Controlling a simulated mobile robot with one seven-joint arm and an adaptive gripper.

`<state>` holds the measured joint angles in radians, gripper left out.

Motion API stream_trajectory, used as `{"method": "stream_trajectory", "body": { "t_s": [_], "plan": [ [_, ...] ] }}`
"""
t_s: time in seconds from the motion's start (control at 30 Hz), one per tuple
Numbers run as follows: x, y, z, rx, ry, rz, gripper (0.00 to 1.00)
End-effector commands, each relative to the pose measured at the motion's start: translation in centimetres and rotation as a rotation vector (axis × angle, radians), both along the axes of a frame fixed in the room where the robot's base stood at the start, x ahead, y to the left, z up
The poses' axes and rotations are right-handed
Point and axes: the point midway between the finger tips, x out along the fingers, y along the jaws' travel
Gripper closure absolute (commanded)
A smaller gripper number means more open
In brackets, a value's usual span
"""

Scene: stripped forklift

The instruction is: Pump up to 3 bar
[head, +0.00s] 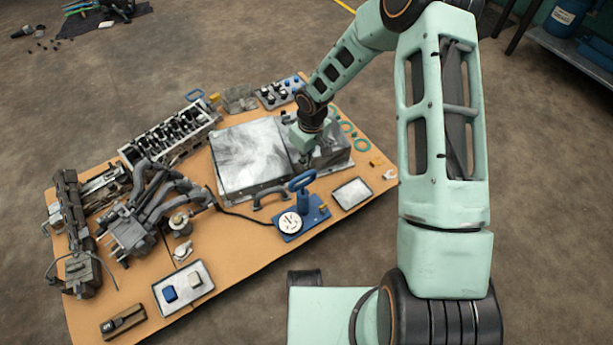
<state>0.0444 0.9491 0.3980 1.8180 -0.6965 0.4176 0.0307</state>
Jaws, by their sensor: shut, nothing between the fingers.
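A small blue hand pump stands near the front edge of the table; its base (318,214) lies flat. Its blue loop handle (301,182) sits low, just above the short pump body (303,201). A round white gauge (290,222) is on its left side; the needle reading is too small to tell. A thin black hose (238,213) runs left from it towards the grey manifold parts. My gripper (305,156) is shut and empty, pointing down over the grey metal box, behind the pump handle and apart from it. Its fingertips are hard to make out.
A grey metal box (250,157) fills the table's middle. A cylinder head (170,133) and dark manifold (125,228) lie left. A tray with two blocks (205,288) is at front left; an empty tray (367,192) lies right of the pump. The cardboard-brown front table (240,247) is clear.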

Motion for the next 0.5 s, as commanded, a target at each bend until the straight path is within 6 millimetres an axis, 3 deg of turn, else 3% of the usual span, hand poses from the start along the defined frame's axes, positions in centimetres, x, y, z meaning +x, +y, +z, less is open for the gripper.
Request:
{"method": "stream_trajectory", "body": {
  "t_s": [0.5],
  "plan": [
    [0.03,0.05,-0.85,0.0,0.0,0.0,1.0]
  ]
}}
